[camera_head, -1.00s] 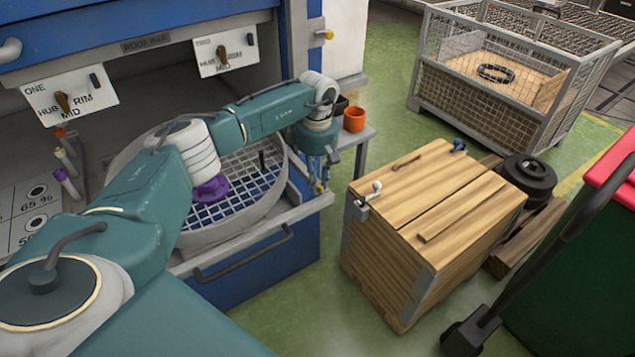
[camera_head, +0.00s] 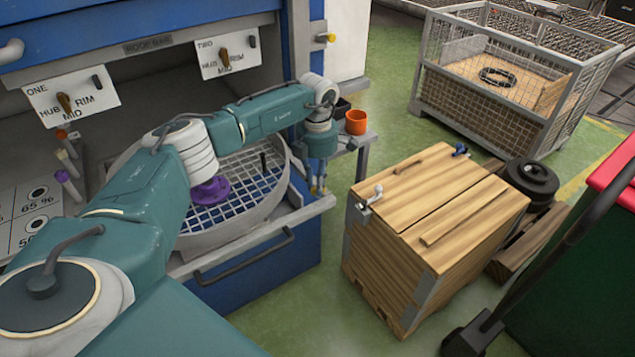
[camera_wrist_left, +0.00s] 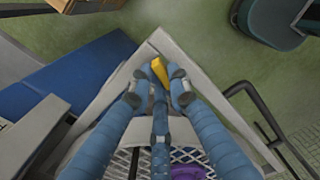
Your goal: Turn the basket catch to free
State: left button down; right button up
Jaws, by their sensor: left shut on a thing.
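A yellow catch (camera_wrist_left: 160,71) sits at the corner of the grey basket shelf's frame in the left wrist view. My right gripper is not in view.
An orange cup (camera_head: 356,122) stands on a small side shelf behind my gripper. A wooden crate (camera_head: 400,270) stands to the right on the green floor. A dark handle bar (camera_head: 245,255) runs along the blue cabinet's front. Floor between cabinet and crate is clear.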

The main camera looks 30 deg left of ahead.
pick_arm(q)
jog(key=shift+n, duration=1.3)
jog(key=c, duration=1.6)
grip_release()
jog(key=shift+c, duration=0.2)
notch_tip(320, 180, up, 12)
